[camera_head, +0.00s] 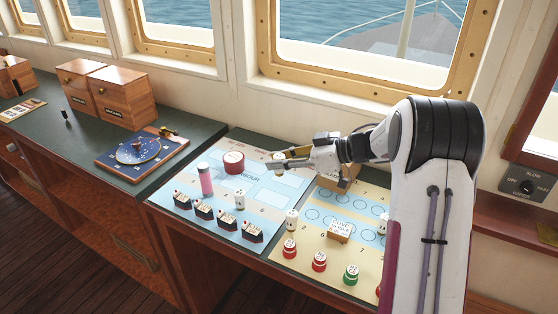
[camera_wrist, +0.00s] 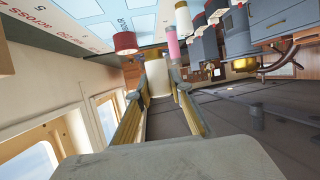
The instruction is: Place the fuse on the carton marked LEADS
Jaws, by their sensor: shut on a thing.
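My gripper (camera_head: 282,160) is held above the blue game board, shut on a pale cylinder, which appears to be the fuse (camera_head: 278,157). In the wrist view the fuse (camera_wrist: 159,82) shows cream-coloured between the two fingers (camera_wrist: 158,70). A brown carton (camera_head: 347,181) stands on the right of the gripper, behind and below my forearm. Its front label is partly hidden; the letters that show look like part of LEADS. The fuse is apart from the carton, to its left.
A red round tin (camera_head: 233,162) and a pink cylinder (camera_head: 206,180) stand on the blue board (camera_head: 262,215). Several dark ship pieces line its front. White pieces, red and green pieces and a wooden block (camera_head: 339,231) occupy the yellow board. Windows rise behind the counter.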

